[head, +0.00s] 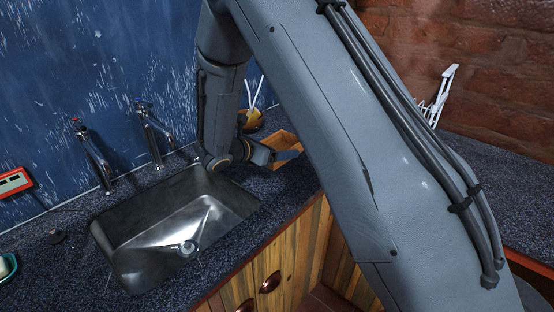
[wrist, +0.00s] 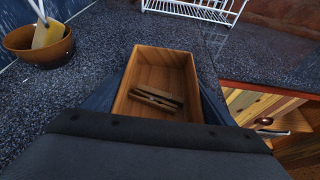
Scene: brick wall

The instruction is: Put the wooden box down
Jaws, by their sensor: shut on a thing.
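The wooden box (wrist: 163,57) is an open-topped rectangular box in the middle of the wrist view, with a few brown wooden pieces (wrist: 156,100) inside. My gripper (wrist: 160,112) is shut on the box, and its dark body covers the box's near end. In the head view the orange-brown box (head: 284,140) shows only in part behind my arm, beside my gripper (head: 283,156), over the dark speckled counter (head: 60,285). I cannot tell whether its bottom touches the counter.
A brown bowl (wrist: 22,42) with utensils stands left of the box. A white dish rack (wrist: 195,9) stands beyond it. A metal sink (head: 180,225) with two taps lies left of my gripper. The counter's front edge and wooden cabinets (wrist: 255,105) are to the right.

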